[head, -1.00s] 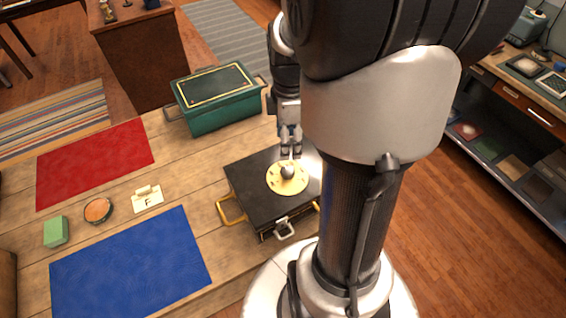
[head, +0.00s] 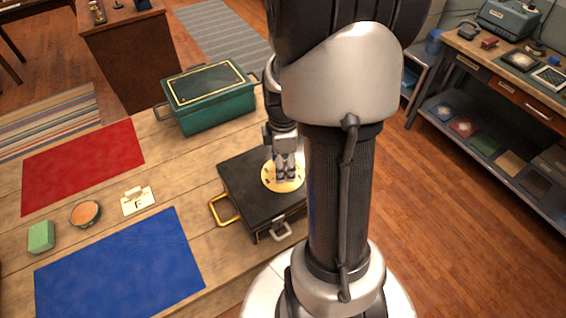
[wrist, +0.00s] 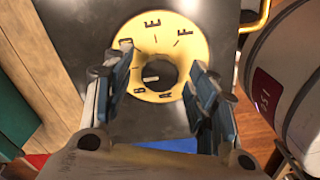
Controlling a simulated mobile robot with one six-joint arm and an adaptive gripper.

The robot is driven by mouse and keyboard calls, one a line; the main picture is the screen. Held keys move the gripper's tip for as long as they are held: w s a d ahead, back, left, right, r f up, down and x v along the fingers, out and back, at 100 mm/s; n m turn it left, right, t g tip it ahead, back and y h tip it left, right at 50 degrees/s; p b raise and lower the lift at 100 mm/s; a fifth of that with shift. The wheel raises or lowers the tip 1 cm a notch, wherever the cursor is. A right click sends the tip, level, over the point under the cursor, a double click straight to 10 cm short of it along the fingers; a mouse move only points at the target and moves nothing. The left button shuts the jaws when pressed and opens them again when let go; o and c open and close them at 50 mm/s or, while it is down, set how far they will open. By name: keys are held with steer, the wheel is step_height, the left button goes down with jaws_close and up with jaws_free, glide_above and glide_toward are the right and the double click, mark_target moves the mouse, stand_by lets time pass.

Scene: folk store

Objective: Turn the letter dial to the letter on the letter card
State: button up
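The letter card (head: 138,201) stands on the table and shows an F. The yellow letter dial (head: 269,184) is on top of a black case (head: 240,178). In the wrist view the dial (wrist: 192,48) shows letters including E, F, A and B around a dark round knob (wrist: 160,73). A pale mark shows on the knob towards the B side. My gripper (head: 286,178) is down over the dial. In the wrist view my gripper (wrist: 160,62) is open, with one finger on each side of the knob and gaps visible between.
A teal box (head: 215,108) stands behind the case. A red mat (head: 82,165), a blue mat (head: 120,268), an orange-topped round tin (head: 86,213) and a green block (head: 41,237) lie to the left. The case has a yellow handle (head: 222,213).

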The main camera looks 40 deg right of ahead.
steer(key=c, duration=1)
steer(key=shift+c, duration=0.2)
